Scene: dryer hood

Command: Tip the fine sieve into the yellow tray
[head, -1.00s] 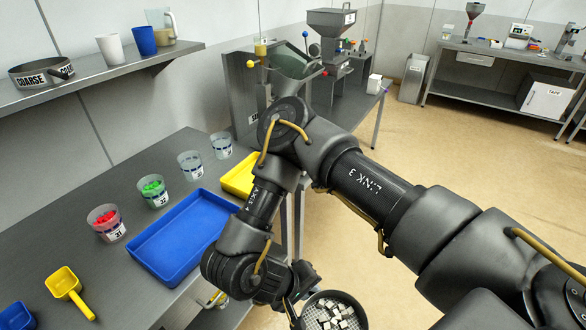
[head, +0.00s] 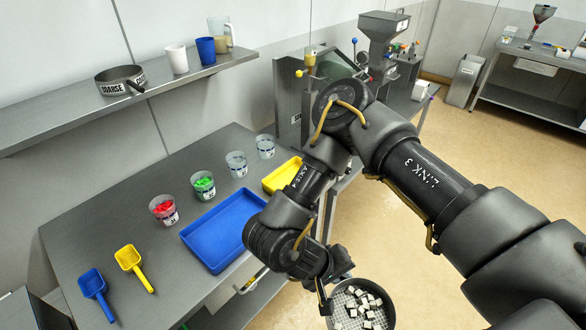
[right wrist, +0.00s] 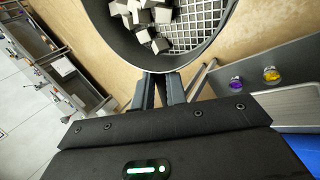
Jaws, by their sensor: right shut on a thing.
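The fine sieve (head: 341,300) is a round dark pan with a mesh floor and several pale cubes in it. It is at the bottom of the head view, over the floor in front of the table. My right gripper (head: 325,301) is shut on the sieve's edge. In the right wrist view the right gripper (right wrist: 160,90) meets the sieve's rim (right wrist: 150,62), with cubes lying on the mesh. The yellow tray (head: 276,179) is on the table beyond, partly hidden by my right arm. My left gripper is out of view.
A blue tray (head: 216,228) lies beside the yellow one. Several labelled cups, some with red (head: 163,208) or green (head: 203,185) pieces, line the table. Yellow (head: 130,262) and blue (head: 93,287) scoops lie at left. A shelf holds a coarse sieve (head: 121,79).

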